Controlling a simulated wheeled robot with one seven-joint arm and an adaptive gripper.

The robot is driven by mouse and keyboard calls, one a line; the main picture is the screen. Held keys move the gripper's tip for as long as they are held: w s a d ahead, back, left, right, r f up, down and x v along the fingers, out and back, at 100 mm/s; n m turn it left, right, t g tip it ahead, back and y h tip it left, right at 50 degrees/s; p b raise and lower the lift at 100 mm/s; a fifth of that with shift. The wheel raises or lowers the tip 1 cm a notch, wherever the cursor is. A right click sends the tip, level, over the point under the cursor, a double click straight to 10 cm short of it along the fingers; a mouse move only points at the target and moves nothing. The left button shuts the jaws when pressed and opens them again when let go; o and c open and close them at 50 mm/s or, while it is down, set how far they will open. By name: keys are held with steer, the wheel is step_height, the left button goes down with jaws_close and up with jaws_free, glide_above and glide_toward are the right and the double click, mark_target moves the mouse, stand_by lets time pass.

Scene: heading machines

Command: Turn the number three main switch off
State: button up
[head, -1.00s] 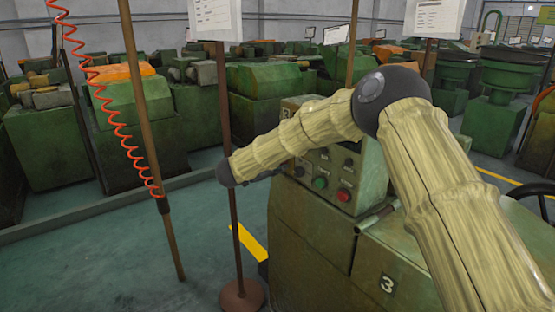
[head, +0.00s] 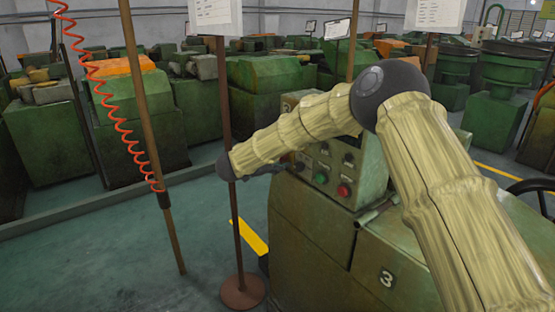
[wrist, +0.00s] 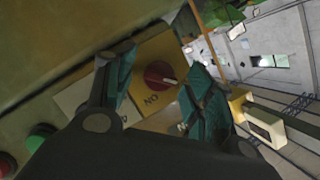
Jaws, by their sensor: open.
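The main switch (wrist: 158,75) is a red rotary knob with a white pointer on a yellow plate in the wrist view. Its pointer is toward the right, and the lettering beside it looks upside down, probably ON. My gripper (wrist: 160,63) is open, with its teal-padded fingers on either side of the knob in the picture. I cannot tell whether they touch it. In the head view my gripper (head: 268,169) is a small dark shape at the panel's left edge, mostly hidden by my arm. The machine (head: 310,250) bears a number 3 plate (head: 387,279).
The control panel (head: 364,187) also has a green button (head: 320,178) and a red button (head: 344,190). A brown post on a round base (head: 242,292) stands close left of the machine. A red coiled hose (head: 122,125) hangs farther left.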

steer(key=shift+s+a, duration=0.1)
steer(key=v, duration=1.1)
steer(key=shift+s+a, duration=0.15)
steer(key=shift+s, duration=0.15)
